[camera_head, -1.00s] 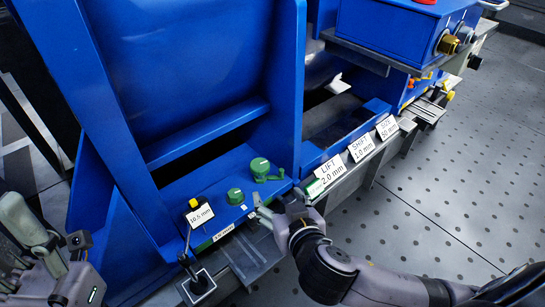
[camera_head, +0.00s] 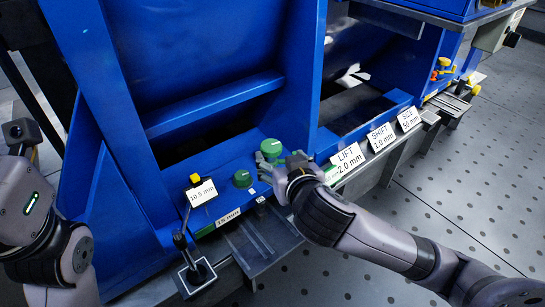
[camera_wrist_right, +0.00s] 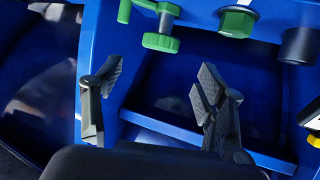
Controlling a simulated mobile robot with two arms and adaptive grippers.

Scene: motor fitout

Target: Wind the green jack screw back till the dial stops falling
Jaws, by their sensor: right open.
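A green crank (camera_head: 271,148) with a side handle and a green hex-shaped knob (camera_head: 242,178) stand on the blue ledge; I cannot tell which is the jack screw. The right wrist view shows the crank (camera_wrist_right: 160,38) at the top and the hex knob (camera_wrist_right: 238,20) right of it. My right gripper (camera_head: 272,172) is beside the crank in the head view. In the wrist view its jaws (camera_wrist_right: 160,80) are apart and empty, below the crank handle. A yellow-topped readout (camera_head: 201,193) shows what looks like 10.5 mm. My left gripper's fingers are out of view.
White signs reading LIFT 2.0 mm (camera_head: 347,159), SHIFT 1.0 mm (camera_head: 381,138) and SIDE 50 mm (camera_head: 408,119) line the machine's edge. A black lever (camera_head: 182,241) stands left of a grey tray (camera_head: 262,242). The perforated floor (camera_head: 480,185) at right is clear.

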